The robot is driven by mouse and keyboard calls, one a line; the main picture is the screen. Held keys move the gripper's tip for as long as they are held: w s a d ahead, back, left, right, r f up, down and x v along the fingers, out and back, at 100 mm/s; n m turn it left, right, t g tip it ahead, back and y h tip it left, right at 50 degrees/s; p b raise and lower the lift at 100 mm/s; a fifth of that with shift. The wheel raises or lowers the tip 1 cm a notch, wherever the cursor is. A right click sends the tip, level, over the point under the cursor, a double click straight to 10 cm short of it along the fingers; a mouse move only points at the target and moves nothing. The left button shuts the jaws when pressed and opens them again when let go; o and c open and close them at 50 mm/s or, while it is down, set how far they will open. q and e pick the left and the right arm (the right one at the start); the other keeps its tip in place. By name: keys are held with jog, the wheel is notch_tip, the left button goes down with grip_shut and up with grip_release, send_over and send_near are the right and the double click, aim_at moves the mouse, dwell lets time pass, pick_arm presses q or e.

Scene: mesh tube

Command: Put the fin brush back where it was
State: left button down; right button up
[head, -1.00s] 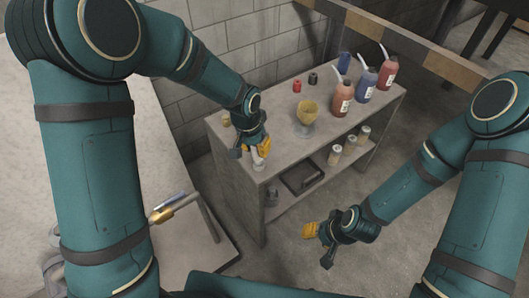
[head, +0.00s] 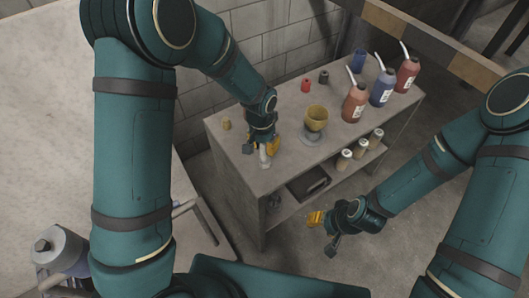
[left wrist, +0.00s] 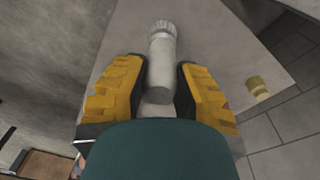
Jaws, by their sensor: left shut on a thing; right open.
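The fin brush (left wrist: 162,55) is a pale grey cylinder with a ribbed or bristled end pointing away from me in the left wrist view. My left gripper (left wrist: 156,85) is shut on it, with the yellow fingers on either side. In the head view my left gripper (head: 261,148) is low over the left front part of the shelf top (head: 235,155), and the pale brush (head: 265,161) shows just below the fingers. I cannot tell whether the brush touches the surface. My right gripper (head: 325,229) is open and empty, out in front of the shelf.
A yellow cup on a grey base (head: 316,118) stands right of my left gripper. Several bottles (head: 354,103) line the right of the top. A small tan cylinder (head: 226,125) stands at the left. Small jars (head: 344,160) and a dark tray (head: 309,184) are on the lower shelf.

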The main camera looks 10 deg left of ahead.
aim_at(265, 152)
pick_arm(q)
jog(key=shift+f+b, duration=0.3)
jog(key=shift+f, duration=1.3)
jog(key=shift+f, duration=0.15)
jog(key=c, duration=0.9)
grip_release()
jog(key=shift+o, duration=0.2)
